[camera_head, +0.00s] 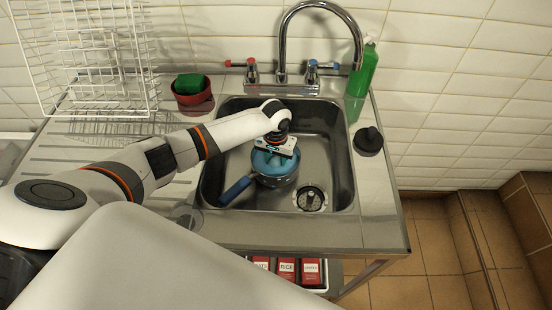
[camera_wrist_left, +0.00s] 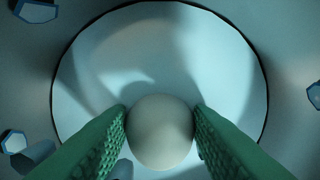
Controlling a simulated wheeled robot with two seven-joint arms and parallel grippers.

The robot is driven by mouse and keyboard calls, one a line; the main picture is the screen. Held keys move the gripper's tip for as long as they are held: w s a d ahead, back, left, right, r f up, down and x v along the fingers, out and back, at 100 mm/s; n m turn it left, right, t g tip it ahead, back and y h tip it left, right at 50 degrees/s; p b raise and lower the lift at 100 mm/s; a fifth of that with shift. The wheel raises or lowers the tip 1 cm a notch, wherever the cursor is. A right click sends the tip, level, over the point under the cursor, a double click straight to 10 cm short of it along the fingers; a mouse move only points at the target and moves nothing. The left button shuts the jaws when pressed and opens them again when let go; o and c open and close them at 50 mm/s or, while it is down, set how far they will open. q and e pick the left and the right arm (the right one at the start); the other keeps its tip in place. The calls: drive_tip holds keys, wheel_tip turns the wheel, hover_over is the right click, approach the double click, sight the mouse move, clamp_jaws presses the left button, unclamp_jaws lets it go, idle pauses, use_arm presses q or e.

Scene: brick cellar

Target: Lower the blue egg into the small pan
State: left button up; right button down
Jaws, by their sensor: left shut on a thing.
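My left gripper (camera_head: 276,160) reaches down into the sink, over the small blue pan (camera_head: 270,181). The pan stands on the sink floor, with its dark blue handle (camera_head: 237,190) pointing to the lower left. In the left wrist view, the green pads of my left gripper (camera_wrist_left: 160,128) are shut on the egg (camera_wrist_left: 160,132), which looks pale grey in this light. Behind the egg is the round, light inside of the pan (camera_wrist_left: 160,45). I cannot tell whether the egg touches the pan bottom. My right gripper is not in view.
The steel sink (camera_head: 342,180) has a drain (camera_head: 311,198) right of the pan and a tap (camera_head: 283,50) behind. A red pot (camera_head: 194,103) with a green sponge (camera_head: 189,84), a green bottle (camera_head: 363,72) and a dark round object (camera_head: 368,140) stand around the sink. A wire rack (camera_head: 85,55) stands back left.

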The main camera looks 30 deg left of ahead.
use_arm(q)
drive_tip(key=o, duration=0.7)
